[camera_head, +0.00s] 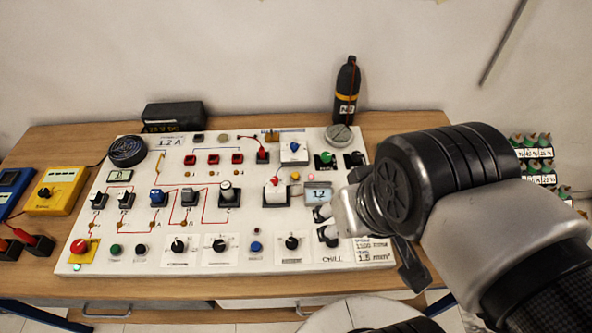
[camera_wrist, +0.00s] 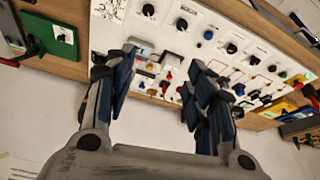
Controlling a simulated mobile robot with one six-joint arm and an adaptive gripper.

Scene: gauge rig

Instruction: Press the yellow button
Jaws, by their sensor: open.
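A white control panel (camera_head: 140,262) lies on a wooden table, covered with buttons, knobs and switches. In the head view my arm comes in from the right and covers the panel's right edge. No contact between fingers and button shows.
A red button on a yellow base (camera_head: 79,246) sits at the front left. A black bottle (camera_head: 347,88) and a dark box (camera_head: 173,116) stand behind the panel. A yellow meter (camera_head: 56,193) is at left. A green board (camera_wrist: 46,36) shows in the wrist view.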

